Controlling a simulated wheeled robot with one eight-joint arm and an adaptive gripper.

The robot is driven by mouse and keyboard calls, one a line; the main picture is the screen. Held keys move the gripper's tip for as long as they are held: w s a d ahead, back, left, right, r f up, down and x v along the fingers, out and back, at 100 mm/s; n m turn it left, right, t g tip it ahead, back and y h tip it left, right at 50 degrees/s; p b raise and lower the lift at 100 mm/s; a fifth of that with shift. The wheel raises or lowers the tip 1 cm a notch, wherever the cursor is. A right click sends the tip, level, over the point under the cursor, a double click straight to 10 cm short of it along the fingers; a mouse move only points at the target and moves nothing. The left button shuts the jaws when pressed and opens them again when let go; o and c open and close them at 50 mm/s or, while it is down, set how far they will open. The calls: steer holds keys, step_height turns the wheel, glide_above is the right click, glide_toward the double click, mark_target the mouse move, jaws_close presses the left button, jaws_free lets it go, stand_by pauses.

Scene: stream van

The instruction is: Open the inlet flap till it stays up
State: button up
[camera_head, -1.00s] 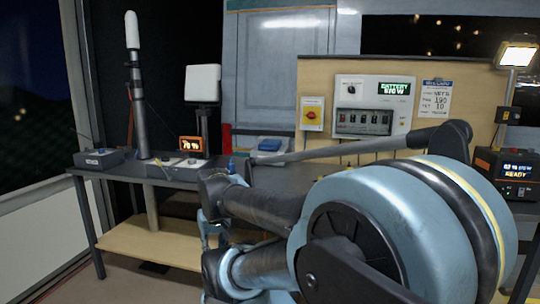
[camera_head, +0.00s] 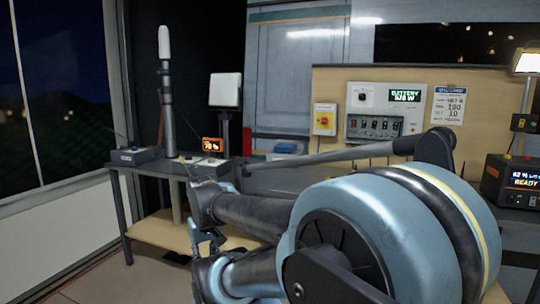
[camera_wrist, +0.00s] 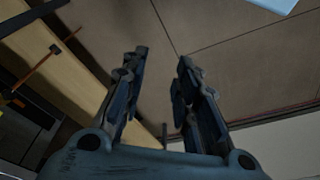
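I cannot make out an inlet flap for certain in either view. My gripper (camera_wrist: 162,56) is open and empty in the wrist view, its two dark fingers well apart above the floor, touching nothing. In the head view my arm fills the lower right and hides part of the bench and whatever lies behind it.
A dark bench (camera_head: 122,166) with a wooden lower shelf (camera_head: 160,230) runs along the back. On it stand a mast (camera_head: 166,100) and a grey box (camera_head: 135,156). Floor is clear at lower left.

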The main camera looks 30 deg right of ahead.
steer(key=shift+r, duration=0.1)
steer(key=w+d+r+n+t+h, duration=0.1)
steer(key=w+d+r+t+h, duration=0.15)
steer(key=w+d+r, duration=0.45)
steer(key=w+d+r+n+t+h, duration=0.1)
steer(key=w+d+r+h, duration=0.25)
steer(key=w+d, duration=0.7)
steer(key=w+d+r+n+t+h, duration=0.1)
steer(key=w+d+r+h, duration=0.1)
steer(key=w+d+r, duration=0.7)
steer(key=n+t+h, duration=0.3)
steer(key=n+h, duration=0.1)
steer(key=n, duration=0.1)
glide_toward(285, 147)
steer(key=w+f, duration=0.1)
steer(key=w, duration=0.1)
steer(key=w+d+f, duration=0.1)
steer(key=w+f, duration=0.1)
steer(key=shift+d+f, duration=0.1)
steer(key=shift+f, duration=0.2)
